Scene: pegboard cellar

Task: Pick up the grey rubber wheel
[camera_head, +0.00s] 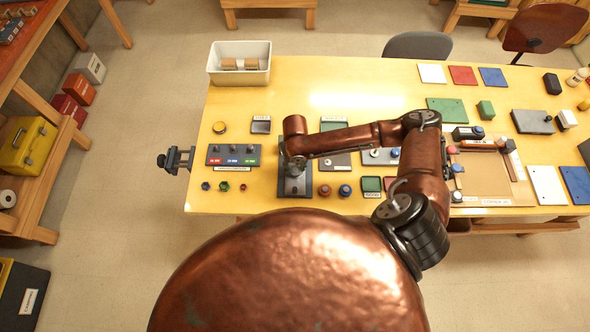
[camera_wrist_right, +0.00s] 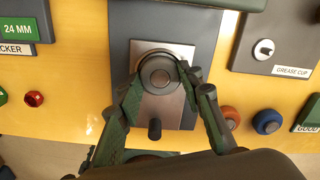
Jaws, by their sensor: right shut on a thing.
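The grey rubber wheel (camera_wrist_right: 160,73) shows in the right wrist view as a dark grey disc with a round hub. My right gripper (camera_wrist_right: 163,84) has its two fingers shut on it, one on either side. The wheel is over a metal plate (camera_wrist_right: 182,116) on a dark grey board (camera_wrist_right: 204,30); I cannot tell whether it touches the plate. In the head view my right gripper (camera_head: 296,164) points down over this board (camera_head: 295,189), and my wrist hides the wheel. My left gripper is not in view.
A short dark peg (camera_wrist_right: 154,129) stands in front of the wheel. A board with labelled colour patches (camera_head: 232,154) lies to the left, and a grease cup board (camera_wrist_right: 279,48) to the right. A white bin (camera_head: 239,77) stands behind.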

